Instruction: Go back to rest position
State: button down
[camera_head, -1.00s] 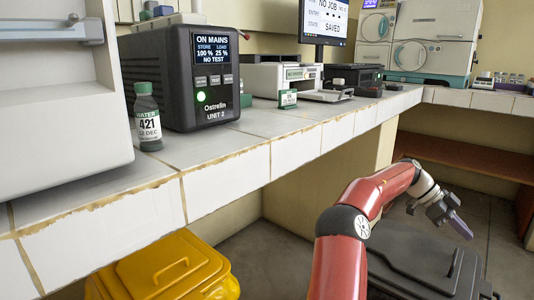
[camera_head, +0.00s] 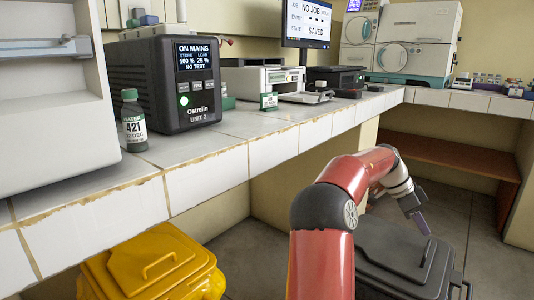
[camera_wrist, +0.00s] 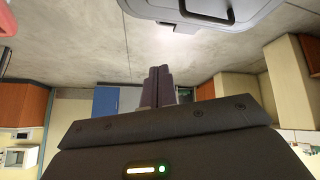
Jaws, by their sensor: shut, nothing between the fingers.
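My gripper (camera_head: 421,222) hangs at the end of my red arm at the right of the head view, low beside the counter and just above the level of a dark grey lidded bin. In the wrist view its fingers (camera_wrist: 160,84) are together with nothing between them. The wrist view looks out over grey floor, with cabinets appearing along the lower part of the picture.
A yellow bin (camera_head: 150,266) and the grey bin (camera_head: 400,252) stand on the floor. Floor is bare right of the grey bin.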

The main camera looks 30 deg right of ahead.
jog(key=w+a+r+n+t+p, duration=0.1)
jog(key=w+a+r+n+t, duration=0.2)
jog(key=a, duration=0.6)
jog(key=w+a+r+n+t+y+p, duration=0.1)
jog(key=w+a+n+t, duration=0.1)
jog(key=w+a+n, duration=0.55)
jog(key=w+a+r+n+t+p, duration=0.1)
jog(key=a+r+n+t+p, duration=0.15)
jog(key=a, duration=0.75)
jog(key=s+a+n+t, duration=0.1)
jog(key=s+a+n, duration=0.2)
jog(key=a, duration=0.6)
jog(key=s+a+n+t+y+p, duration=0.1)
jog(key=s+a+n+t, duration=0.1)
jog(key=a+n, duration=0.5)
jog(key=s+a+n+t+y+p, duration=0.1)
jog(key=a+n, duration=0.4)
jog(key=a, duration=0.6)
jog(key=s+t, duration=0.1)
jog(key=s, duration=0.1)
jog(key=shift+s+a+f, duration=0.3)
jog(key=shift+s, duration=0.05)
jog(key=shift+d, duration=0.1)
